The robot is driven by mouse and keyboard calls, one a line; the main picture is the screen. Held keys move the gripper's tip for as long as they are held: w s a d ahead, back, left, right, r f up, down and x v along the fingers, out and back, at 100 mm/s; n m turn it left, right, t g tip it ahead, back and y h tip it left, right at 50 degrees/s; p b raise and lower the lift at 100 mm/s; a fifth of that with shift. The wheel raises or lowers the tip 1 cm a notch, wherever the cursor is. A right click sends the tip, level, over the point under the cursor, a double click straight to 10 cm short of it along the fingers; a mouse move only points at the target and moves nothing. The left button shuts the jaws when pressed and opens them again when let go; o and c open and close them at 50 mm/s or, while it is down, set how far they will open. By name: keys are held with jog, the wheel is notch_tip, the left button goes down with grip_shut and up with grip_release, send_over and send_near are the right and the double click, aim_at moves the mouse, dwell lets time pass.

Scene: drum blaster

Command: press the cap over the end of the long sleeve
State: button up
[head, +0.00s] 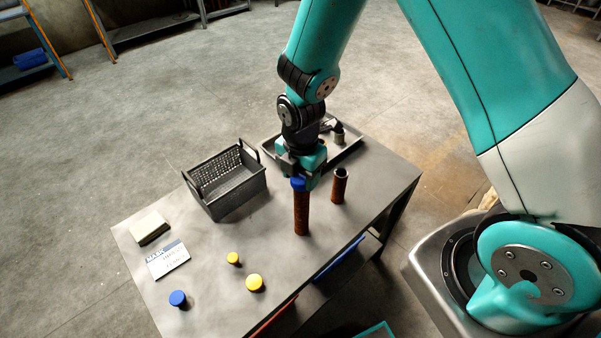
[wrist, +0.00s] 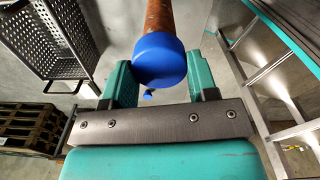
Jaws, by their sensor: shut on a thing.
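My gripper (head: 301,178) is shut on a blue cap (head: 298,185) at the upper end of the long rust-brown sleeve (head: 301,215). The sleeve stands upright on the table. In the wrist view the blue cap (wrist: 159,58) sits between the two green fingers, with the sleeve (wrist: 159,17) running straight away behind it. The cap meets the sleeve's end with no gap that I can see. How far it sits over the end is hidden.
A shorter open-topped sleeve (head: 339,186) stands close at right. A grey tray (head: 349,152) lies behind, a mesh basket (head: 226,205) at left. Another blue cap (head: 177,298), two yellow caps (head: 254,283), a label card (head: 168,259) and a pale block (head: 149,227) lie toward the left and front.

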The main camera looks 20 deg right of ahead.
jog(key=o, duration=1.3)
jog(key=shift+r, duration=0.1)
jog(key=shift+r+p, duration=2.1)
jog(key=shift+r, duration=0.35)
jog(key=s+a+r+m+y+b, duration=0.1)
jog(key=s+a+r+m, duration=0.1)
jog(key=r+m, duration=0.3)
jog(key=s+a+r+m+y, duration=0.1)
jog(key=s+r+m, duration=0.15)
jog(key=r, duration=0.45)
jog(key=s+a+r+m+y+b, duration=0.1)
jog(key=s+r+m+y, duration=0.1)
jog(key=s+r+m, duration=0.7)
jog(key=s+r, duration=0.1)
jog(key=s, duration=0.4)
jog(key=shift+a, duration=0.2)
